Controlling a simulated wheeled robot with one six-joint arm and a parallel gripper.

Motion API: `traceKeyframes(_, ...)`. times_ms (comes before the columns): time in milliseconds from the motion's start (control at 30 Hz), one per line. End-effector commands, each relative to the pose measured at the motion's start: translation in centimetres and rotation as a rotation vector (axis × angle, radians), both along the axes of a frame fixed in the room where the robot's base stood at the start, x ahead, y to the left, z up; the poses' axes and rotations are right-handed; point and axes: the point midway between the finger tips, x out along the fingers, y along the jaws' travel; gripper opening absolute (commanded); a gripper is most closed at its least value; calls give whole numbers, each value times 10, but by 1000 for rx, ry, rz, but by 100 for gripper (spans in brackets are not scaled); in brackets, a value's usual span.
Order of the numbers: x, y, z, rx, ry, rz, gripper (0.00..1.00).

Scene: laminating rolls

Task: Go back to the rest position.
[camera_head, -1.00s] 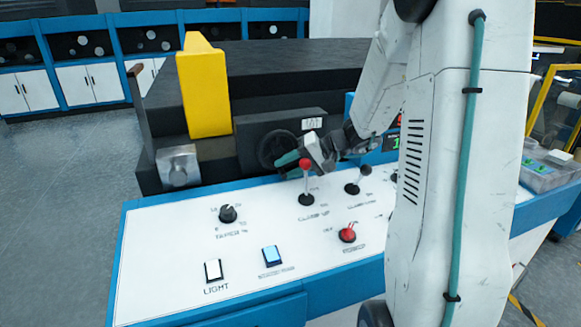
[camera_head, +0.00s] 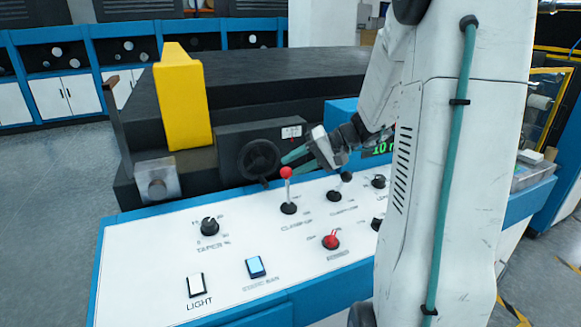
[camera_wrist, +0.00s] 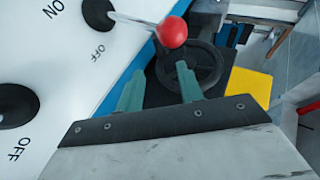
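My gripper (camera_head: 288,156) is at the end of my arm, above the back part of the white control panel (camera_head: 150,270). Its two green fingers are apart with nothing between them, as the wrist view (camera_wrist: 160,85) shows. In the head view the fingers point left toward a black handwheel (camera_head: 249,167), just above a lever with a red ball (camera_head: 286,172). In the wrist view the red ball (camera_wrist: 172,32) lies beyond the fingertips, with the handwheel (camera_wrist: 205,62) behind it. No contact with either is visible.
A second, black-knobbed lever (camera_head: 346,178), a taper knob (camera_head: 209,226), a red switch (camera_head: 331,241) and rocker switches are on the panel. A yellow block (camera_head: 182,105) stands on the dark machine (camera_head: 250,85) behind. Open floor (camera_head: 50,230) lies to the left.

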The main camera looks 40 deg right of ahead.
Motion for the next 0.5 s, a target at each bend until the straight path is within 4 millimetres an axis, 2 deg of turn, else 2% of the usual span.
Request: traceKeyframes(500, 0, 3, 2, -34, 5, 14, 37)
